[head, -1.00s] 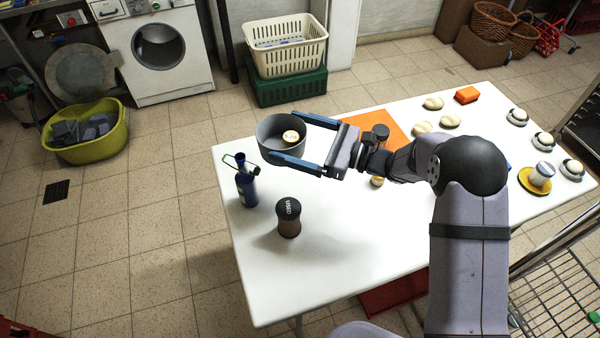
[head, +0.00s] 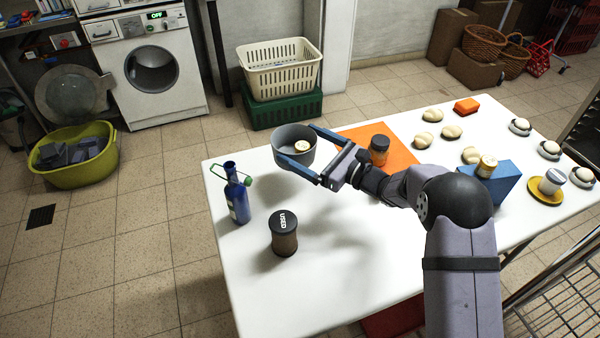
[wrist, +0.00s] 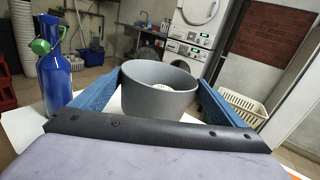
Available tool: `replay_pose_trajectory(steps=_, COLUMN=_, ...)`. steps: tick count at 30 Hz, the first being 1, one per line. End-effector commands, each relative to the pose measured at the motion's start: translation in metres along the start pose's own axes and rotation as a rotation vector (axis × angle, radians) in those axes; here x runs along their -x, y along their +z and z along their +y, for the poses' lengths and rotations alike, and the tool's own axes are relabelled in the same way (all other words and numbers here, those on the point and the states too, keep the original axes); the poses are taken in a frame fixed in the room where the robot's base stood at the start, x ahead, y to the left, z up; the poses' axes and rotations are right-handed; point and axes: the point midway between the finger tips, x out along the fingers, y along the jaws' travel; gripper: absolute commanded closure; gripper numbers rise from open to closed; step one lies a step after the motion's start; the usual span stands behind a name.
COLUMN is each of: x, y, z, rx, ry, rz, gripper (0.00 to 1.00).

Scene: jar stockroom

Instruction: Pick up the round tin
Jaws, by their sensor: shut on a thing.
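The round tin is a grey, open-topped round vessel (head: 281,155) with a small cream-coloured thing (head: 302,147) inside. It sits between the two blue fingers of my gripper (head: 302,151), near the table's far left edge. In the wrist view the tin (wrist: 160,98) is upright between the fingers, one on each side. My gripper is shut on it. Its underside is partly hidden by a finger, and I cannot tell how far it is above the table.
A blue bottle with a green clip (head: 237,200) and a dark jar marked USED (head: 284,240) stand left and front. An orange mat (head: 395,152) with a jar (head: 379,150) and a blue block (head: 500,185) lie right. The white table (head: 340,270) is clear at the front.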

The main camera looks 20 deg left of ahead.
Motion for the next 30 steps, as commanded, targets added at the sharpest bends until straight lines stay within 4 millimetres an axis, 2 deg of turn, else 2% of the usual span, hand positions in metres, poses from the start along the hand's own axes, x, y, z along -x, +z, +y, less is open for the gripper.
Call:
replay_pose_trajectory(steps=3, x=0.000, y=-0.019, z=0.002, rx=-0.002, ry=0.000, rz=-0.001, gripper=0.34)
replay_pose_trajectory(steps=7, x=0.000, y=-0.034, z=0.003, rx=-0.001, ry=0.000, rz=-0.001, gripper=0.34)
replay_pose_trajectory(steps=15, x=0.000, y=-0.042, z=0.004, rx=0.001, ry=0.000, rz=-0.002, gripper=0.34)
replay_pose_trajectory(steps=24, x=0.000, y=-0.075, z=0.007, rx=0.001, ry=0.001, rz=-0.001, gripper=0.34)
replay_pose_trajectory(steps=30, x=0.000, y=-0.080, z=0.007, rx=0.002, ry=0.000, rz=-0.003, gripper=0.34)
